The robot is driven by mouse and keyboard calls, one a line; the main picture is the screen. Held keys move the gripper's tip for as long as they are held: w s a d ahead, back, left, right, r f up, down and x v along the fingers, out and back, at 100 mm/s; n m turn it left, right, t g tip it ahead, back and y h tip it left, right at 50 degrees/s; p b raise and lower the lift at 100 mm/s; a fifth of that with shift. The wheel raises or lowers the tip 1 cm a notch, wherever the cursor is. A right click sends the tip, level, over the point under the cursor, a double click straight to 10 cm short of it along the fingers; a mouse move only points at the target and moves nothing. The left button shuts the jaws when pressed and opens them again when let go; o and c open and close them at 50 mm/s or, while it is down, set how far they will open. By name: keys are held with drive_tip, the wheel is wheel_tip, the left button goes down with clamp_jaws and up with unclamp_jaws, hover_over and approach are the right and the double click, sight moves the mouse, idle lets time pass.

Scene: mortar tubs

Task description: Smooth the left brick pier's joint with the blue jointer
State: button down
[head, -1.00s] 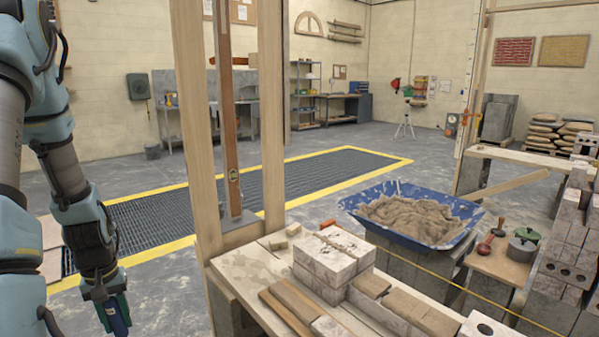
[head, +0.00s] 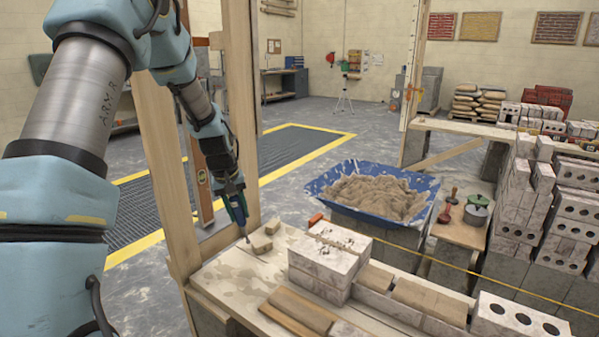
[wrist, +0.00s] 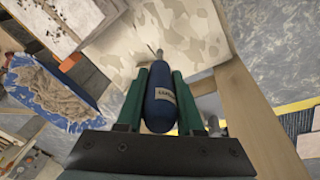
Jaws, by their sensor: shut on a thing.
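My gripper (head: 236,200) is over the left end of the wooden board, beside a timber post. In the wrist view my gripper (wrist: 160,92) is shut on the blue handle of the jointer (wrist: 161,108). The jointer (head: 240,211) points down in the head view, its thin metal tip close to the board; I cannot tell whether it touches. The left brick pier (head: 322,262) is a stack of pale bricks with mortar on top, to the right of my gripper and apart from it. The pier (wrist: 72,28) shows at the wrist view's upper left.
A blue tub of mortar (head: 372,192) stands behind. The timber post (head: 240,110) rises close behind my gripper. A yellow string (head: 428,253) runs to the right, past hollow bricks (head: 515,322).

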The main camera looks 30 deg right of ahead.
drive_tip(key=s+d+r+m+h+p, duration=0.15)
drive_tip(key=d+r, duration=0.25)
drive_tip(key=d, duration=0.5)
drive_tip(key=s+d+r, duration=0.2)
drive_tip(key=d+r, duration=0.2)
drive_tip(key=d, duration=0.4)
wheel_tip(320, 180, down, 8)
drive_tip(key=b, duration=0.5)
drive_tip(key=shift+d+r+t, duration=0.15)
drive_tip(key=shift+r+t, duration=0.1)
drive_tip(key=shift+t, duration=0.05)
drive_tip(key=shift+f, duration=0.65)
